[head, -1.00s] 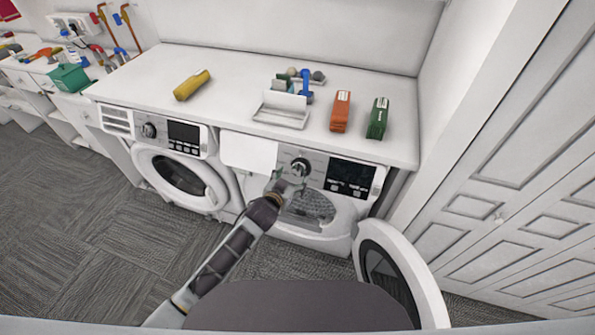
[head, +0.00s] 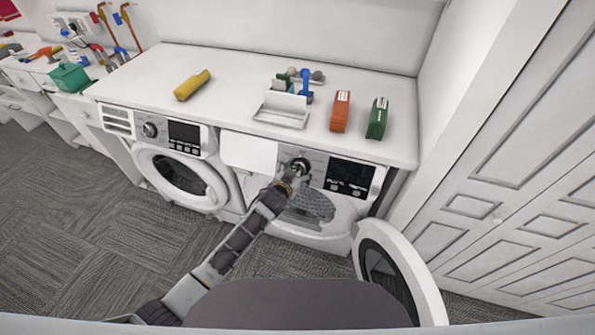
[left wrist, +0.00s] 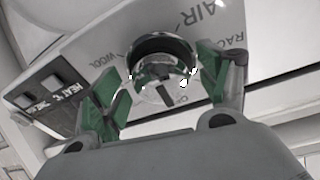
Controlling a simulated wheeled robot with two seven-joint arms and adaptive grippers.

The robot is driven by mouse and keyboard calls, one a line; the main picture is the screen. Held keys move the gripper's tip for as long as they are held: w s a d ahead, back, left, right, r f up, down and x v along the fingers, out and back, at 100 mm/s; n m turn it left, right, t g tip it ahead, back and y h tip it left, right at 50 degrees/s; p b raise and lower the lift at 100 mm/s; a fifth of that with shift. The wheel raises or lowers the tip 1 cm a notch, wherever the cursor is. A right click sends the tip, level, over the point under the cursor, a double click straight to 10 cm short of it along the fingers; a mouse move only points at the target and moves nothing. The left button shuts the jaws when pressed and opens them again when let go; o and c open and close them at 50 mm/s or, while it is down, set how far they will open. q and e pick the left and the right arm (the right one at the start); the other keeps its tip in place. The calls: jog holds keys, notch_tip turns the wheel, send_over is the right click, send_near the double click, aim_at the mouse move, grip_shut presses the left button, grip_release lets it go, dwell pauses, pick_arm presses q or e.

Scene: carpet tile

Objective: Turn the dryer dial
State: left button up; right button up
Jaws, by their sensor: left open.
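The dryer (head: 255,213) is the right-hand machine under the counter, with its round door (head: 395,275) swung open. Its dial (head: 299,165) is a dark, shiny knob on the front panel, partly hidden by my gripper in the head view. In the left wrist view the dial (left wrist: 162,55) shows between the green fingers, with panel words such as "WOOL" and "AIR" around it. My left gripper (head: 295,177) is at the dial, and its fingers (left wrist: 160,88) are open, one on each side of the knob. I cannot tell whether they touch it. My right gripper is not in view.
A washer (head: 180,172) with a closed door stands to the left. White cabinet doors (head: 510,215) close off the right.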

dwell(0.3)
pick_arm(q)
jog(key=c, duration=1)
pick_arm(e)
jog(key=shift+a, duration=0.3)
